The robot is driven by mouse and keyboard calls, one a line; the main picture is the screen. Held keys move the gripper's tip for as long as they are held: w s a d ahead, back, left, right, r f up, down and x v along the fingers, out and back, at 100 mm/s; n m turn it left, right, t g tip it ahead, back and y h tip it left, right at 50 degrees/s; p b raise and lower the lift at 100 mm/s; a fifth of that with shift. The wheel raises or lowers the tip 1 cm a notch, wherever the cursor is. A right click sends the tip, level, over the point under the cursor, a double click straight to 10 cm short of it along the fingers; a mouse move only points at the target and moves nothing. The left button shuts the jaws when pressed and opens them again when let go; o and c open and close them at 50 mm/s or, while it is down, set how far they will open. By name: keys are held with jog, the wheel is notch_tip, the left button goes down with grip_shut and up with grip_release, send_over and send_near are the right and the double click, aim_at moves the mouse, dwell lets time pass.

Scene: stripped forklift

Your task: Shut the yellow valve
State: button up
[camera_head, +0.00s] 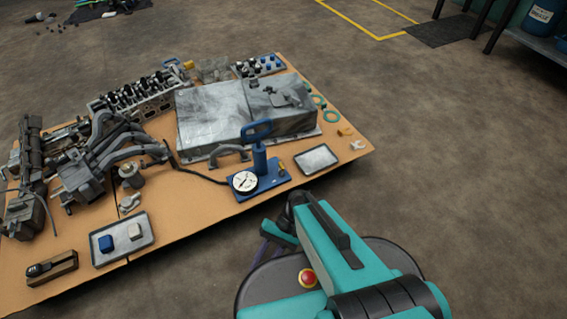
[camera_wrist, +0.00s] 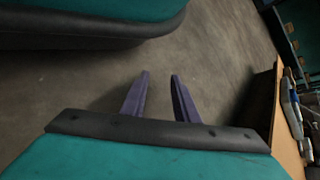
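A blue hand pump (camera_head: 260,160) with a round white gauge (camera_head: 244,182) stands on a blue base near the front edge of the wooden table. A small yellow-brass part (camera_head: 282,167) sits at the right of the pump's base; it looks like the yellow valve, but it is too small to tell its handle position. My gripper (camera_wrist: 160,76) shows in the wrist view with its two purple fingers apart and nothing between them. It hangs over bare floor, off the table's edge. In the head view it is mostly hidden by my teal arm.
The wooden table (camera_head: 190,225) bears a large grey metal cover (camera_head: 215,115), an engine block, pipes, a right-hand tray (camera_head: 316,160) and a tray with two blocks (camera_head: 123,257). In the wrist view, the table edge (camera_wrist: 284,140) is at the right.

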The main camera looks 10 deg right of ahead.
jog(key=shift+s+d+r+h+p, duration=0.15)
jog(key=shift+r+h+p, duration=0.15)
jog(key=shift+r+p, duration=0.55)
jog(key=s+d+r+n+h+p, duration=0.1)
jog(key=d+r+p, duration=0.4)
jog(key=r+p, duration=1.1)
jog(key=s+d+r+n+t+h+p, duration=0.1)
jog(key=d+r+h+p, duration=0.3)
jog(key=r+p, duration=1.2)
jog(key=s+d+r+h+p, duration=0.1)
jog(key=d+r+h+p, duration=0.2)
jog(key=r+p, duration=1.3)
jog(key=d+p, duration=0.3)
jog(key=p, duration=0.9)
jog(key=shift+n+t+p, duration=0.3)
jog(key=shift+n, duration=0.1)
jog(key=shift+s, duration=0.15)
